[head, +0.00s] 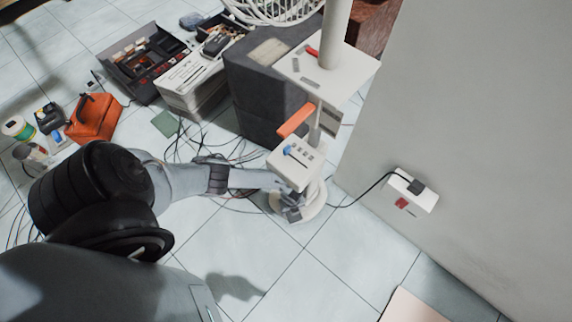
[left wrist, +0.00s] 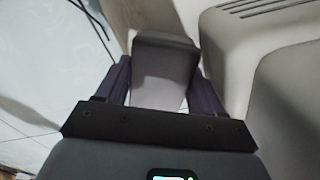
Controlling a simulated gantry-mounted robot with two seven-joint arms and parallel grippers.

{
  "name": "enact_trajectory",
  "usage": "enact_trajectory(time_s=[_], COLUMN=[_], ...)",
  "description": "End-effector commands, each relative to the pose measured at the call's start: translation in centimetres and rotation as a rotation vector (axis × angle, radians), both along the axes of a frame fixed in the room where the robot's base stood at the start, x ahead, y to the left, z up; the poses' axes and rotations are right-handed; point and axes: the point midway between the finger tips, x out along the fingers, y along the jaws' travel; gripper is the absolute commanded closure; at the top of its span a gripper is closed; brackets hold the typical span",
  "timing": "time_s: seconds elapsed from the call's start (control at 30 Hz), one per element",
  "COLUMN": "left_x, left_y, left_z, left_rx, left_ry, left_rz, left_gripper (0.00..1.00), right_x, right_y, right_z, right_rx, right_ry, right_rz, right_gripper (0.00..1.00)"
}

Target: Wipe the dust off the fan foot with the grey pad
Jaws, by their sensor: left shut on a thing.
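The fan foot (head: 316,203) is a round, pale base on the tiled floor, under a white control box (head: 294,162) with small buttons. My left arm reaches to it from the left, and my left gripper (head: 291,213) is at its near side. In the left wrist view my left gripper (left wrist: 163,88) is shut on the grey pad (left wrist: 160,80), a block between the two dark fingers. Pale curved surfaces lie close beyond and right of the pad there. I cannot tell whether the pad touches the foot. No dust can be made out. My right gripper is out of view.
A white pole (head: 336,35) rises above the foot. A dark grey speaker-like box (head: 262,90) stands behind, and loose cables (head: 205,150) lie to the left.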

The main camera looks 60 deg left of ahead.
Motion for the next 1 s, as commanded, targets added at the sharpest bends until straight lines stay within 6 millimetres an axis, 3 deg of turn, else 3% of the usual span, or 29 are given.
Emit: enact_trajectory(time_s=[0.37,0.7,1.0], left_x=[0.6,1.4,1.4], left_y=[-1.4,-3.8,-3.8], left_z=[0.0,-0.2,0.0], left_rx=[0.001,-0.001,0.001], left_ry=[0.0,-0.002,-0.001], left_rz=[0.001,0.001,0.001], left_gripper=[0.57,0.57,0.57], right_x=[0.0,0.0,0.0], right_y=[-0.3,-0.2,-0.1], right_z=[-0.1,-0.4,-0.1], right_rx=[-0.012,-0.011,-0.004], right_ry=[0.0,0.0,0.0], right_rz=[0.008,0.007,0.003], right_gripper=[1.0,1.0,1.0])
